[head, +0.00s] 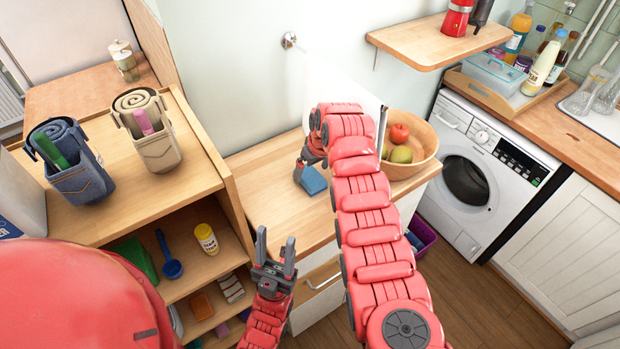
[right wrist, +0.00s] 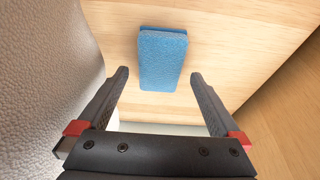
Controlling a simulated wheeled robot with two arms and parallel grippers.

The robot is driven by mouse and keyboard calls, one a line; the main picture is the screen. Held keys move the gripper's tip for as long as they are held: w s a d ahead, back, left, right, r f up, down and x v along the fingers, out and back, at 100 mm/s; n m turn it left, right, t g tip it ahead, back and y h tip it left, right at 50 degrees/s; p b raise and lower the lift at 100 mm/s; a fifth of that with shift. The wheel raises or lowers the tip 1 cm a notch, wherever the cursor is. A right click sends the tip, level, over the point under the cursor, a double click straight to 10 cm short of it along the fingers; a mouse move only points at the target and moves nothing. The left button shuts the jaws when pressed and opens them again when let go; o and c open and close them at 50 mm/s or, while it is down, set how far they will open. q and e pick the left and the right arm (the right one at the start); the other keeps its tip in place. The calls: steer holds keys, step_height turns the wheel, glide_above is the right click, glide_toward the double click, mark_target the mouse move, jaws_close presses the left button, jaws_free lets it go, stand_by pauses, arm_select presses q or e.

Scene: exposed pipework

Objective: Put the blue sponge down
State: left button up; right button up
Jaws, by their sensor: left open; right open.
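The blue sponge (head: 312,180) lies on the wooden counter in the middle of the head view. It also shows in the right wrist view (right wrist: 162,55), resting on light wood just ahead of the fingertips. My right gripper (right wrist: 158,76) is open, with the sponge beyond the gap between its fingers and nothing held. In the head view my right gripper (head: 300,172) is small and partly hidden by its own arm, right beside the sponge. My left gripper (head: 273,252) is open and empty, in front of the counter and lower in the picture.
A wooden bowl of fruit (head: 424,146) stands on the counter right of my right arm. A shelf unit (head: 195,185) with two rolled-towel holders on top stands at the left. A washing machine (head: 465,188) stands at the right. The counter left of the sponge is clear.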

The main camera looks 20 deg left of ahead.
steer(key=shift+b+x, duration=0.35)
steer(key=shift+x, duration=0.75)
steer(key=shift+f+b, duration=0.25)
steer(key=shift+b, duration=0.1)
steer(key=c, duration=1.4)
steer(key=shift+r, duration=0.15)
